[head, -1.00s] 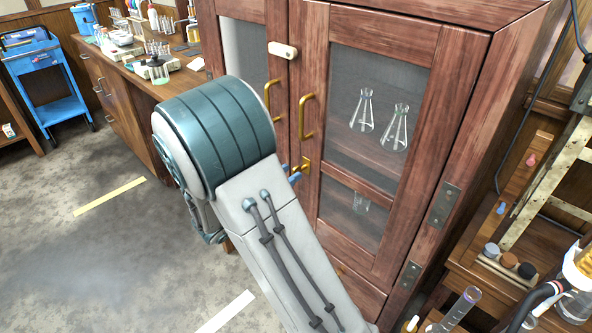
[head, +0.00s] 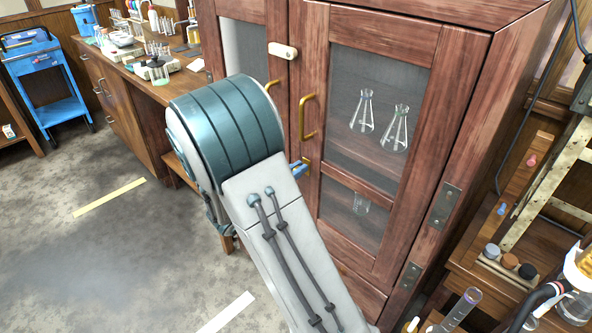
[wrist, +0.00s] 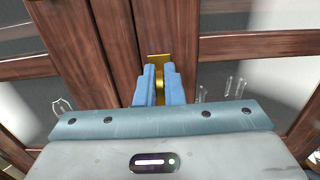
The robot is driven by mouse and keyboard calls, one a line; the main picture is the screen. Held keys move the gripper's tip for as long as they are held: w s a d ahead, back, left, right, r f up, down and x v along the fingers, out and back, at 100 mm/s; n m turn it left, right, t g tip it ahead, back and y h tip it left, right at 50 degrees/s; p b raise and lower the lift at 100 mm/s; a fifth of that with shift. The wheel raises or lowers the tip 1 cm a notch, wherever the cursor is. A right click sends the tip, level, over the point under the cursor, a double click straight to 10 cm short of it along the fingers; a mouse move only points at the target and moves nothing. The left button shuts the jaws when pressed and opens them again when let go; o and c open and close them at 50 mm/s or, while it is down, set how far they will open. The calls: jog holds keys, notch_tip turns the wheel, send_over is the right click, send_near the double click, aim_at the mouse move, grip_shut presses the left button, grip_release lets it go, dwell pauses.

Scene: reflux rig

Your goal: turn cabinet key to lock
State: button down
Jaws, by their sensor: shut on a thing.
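The wooden cabinet (head: 312,200) stands ahead with both glazed doors closed. In the wrist view, my gripper (wrist: 158,88) has its blue fingers shut on the brass cabinet key (wrist: 159,80), at a brass lock plate (wrist: 158,58) near the seam of the doors. The fingers hide most of the key, so I cannot tell how far it is turned. In the head view, only a small blue part of my gripper (head: 299,168) shows beside my arm, which hides the lock.
Brass handles (head: 308,118) stick out above the lock. A cream latch-like piece (head: 283,50) sits higher, across the door seam. Glass flasks (head: 394,128) stand inside. A bench (head: 130,80) with glassware is at left, and a wooden rack with bottles (head: 508,262) at right. The floor at left is clear.

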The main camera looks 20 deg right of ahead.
jog(key=shift+m+b, duration=0.3)
jog(key=m+b, duration=0.4)
jog(key=b, duration=0.2)
jog(key=f+m+b, duration=0.1)
jog(key=m+b, duration=0.4)
jog(key=b, duration=0.1)
jog(key=s+m+b, duration=0.1)
jog(key=m+b, duration=0.4)
jog(key=b, duration=0.1)
jog(key=shift+d+f, duration=0.2)
jog(key=shift+f, duration=0.05)
jog(key=m+b, duration=0.3)
jog(key=b, duration=0.1)
jog(key=shift+r, duration=0.1)
jog(key=shift+m, duration=0.3)
jog(key=c, duration=1.5)
grip_release()
jog(key=shift+r, duration=0.1)
jog(key=shift+c, duration=0.2)
